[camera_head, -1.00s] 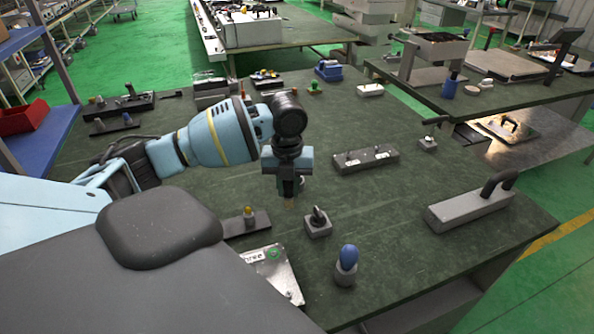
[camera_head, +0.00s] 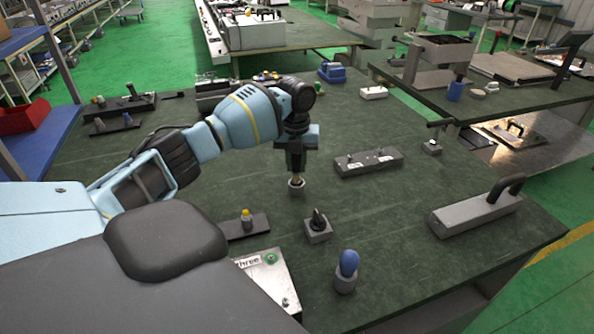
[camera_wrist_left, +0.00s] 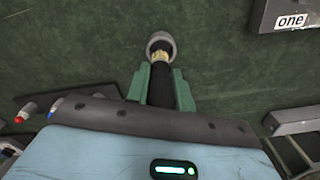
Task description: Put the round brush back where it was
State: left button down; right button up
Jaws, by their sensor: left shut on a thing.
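My left gripper (camera_head: 294,168) points down over the green table and is shut on the round brush (camera_head: 297,180), which is upright with its light tip downward. The brush's dark handle also shows between the green fingers in the left wrist view (camera_wrist_left: 160,88). A small round grey holder (camera_head: 297,189) stands on the table right below the gripper. In the left wrist view the brush's tip is at the mouth of the holder (camera_wrist_left: 151,41); how deep it sits I cannot tell. My right gripper is not in view.
A grey block with a black knob (camera_head: 318,233) and a blue-topped piece in a grey holder (camera_head: 346,277) stand nearer. A grey block with two labels (camera_head: 368,163) lies right of the gripper. A long block with a black handle (camera_head: 475,215) is further right. Table around the holder is clear.

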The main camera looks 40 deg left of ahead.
aim_at(297, 172)
pick_arm(q)
jog(key=shift+w+a, duration=0.1)
jog(key=shift+w, duration=0.1)
jog(key=shift+f, duration=1.75)
jog(key=shift+f, duration=0.2)
jog(key=c, duration=1.2)
grip_release()
notch_tip(297, 172, up, 12)
jog(key=shift+r, duration=0.2)
